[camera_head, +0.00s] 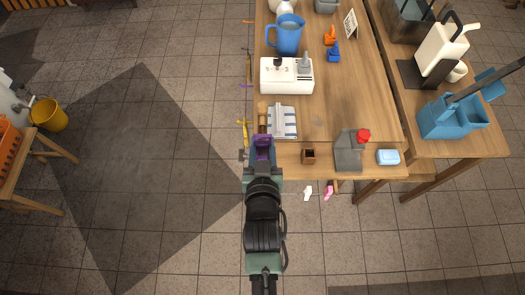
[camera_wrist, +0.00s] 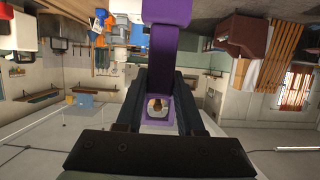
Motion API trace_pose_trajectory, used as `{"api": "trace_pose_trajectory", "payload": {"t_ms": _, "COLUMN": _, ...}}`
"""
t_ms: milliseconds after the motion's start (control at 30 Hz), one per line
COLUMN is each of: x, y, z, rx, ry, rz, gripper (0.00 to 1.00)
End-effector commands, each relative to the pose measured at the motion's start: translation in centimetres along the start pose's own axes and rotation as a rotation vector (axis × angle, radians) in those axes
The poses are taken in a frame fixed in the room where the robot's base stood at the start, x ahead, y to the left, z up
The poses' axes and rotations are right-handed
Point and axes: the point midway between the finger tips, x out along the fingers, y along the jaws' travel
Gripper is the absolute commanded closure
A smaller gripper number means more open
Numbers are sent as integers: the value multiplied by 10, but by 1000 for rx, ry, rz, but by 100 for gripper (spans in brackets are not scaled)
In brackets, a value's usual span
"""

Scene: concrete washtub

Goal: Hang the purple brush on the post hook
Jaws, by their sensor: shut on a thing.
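My gripper (camera_head: 263,151) is at the near left corner of the wooden table, shut on the purple brush (camera_head: 262,141). In the wrist view the purple brush (camera_wrist: 165,60) stands between the two fingers of my gripper (camera_wrist: 158,92). Its near end has a squared opening, through which something brown shows. Its far end runs out of the top of the frame. I cannot tell which fixture is the post hook. Small coloured pieces stick out along the table's left edge, among them a purple one (camera_head: 246,86) and a yellow one (camera_head: 243,132).
Open floor (camera_head: 190,150) lies to the left.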

Motion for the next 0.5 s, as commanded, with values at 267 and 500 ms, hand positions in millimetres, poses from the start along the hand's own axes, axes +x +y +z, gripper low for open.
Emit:
{"api": "trace_pose_trajectory", "payload": {"t_ms": 267, "x": 17, "y": -1, "z": -4, "rx": -2, "ry": 1, "rz": -1, "gripper": 100}}
{"api": "trace_pose_trajectory", "payload": {"t_ms": 500, "x": 30, "y": 0, "z": -4, "rx": 0, "ry": 2, "rz": -1, "gripper": 100}}
